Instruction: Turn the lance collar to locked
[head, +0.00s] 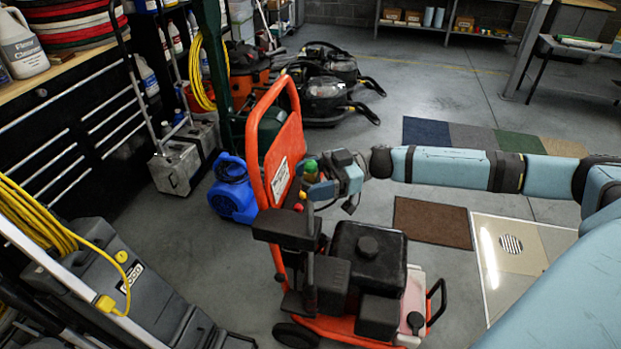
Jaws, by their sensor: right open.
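An orange pressure washer (283,133) with a black engine (368,258) stands upright on the concrete floor in the middle of the head view. A small upright part with green and orange bands (311,168) is at its handle side, above a dark rod; it looks like the lance collar, but it is too small to read any lock mark. My right gripper (318,187) reaches in from the right, open, with its fingers close beside this part. I cannot tell whether they touch it or are around it. My left gripper is not in view.
A blue blower (233,188) and several vacuums (322,92) stand behind the washer. A grey floor machine (130,275) with a yellow cord is at the left.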

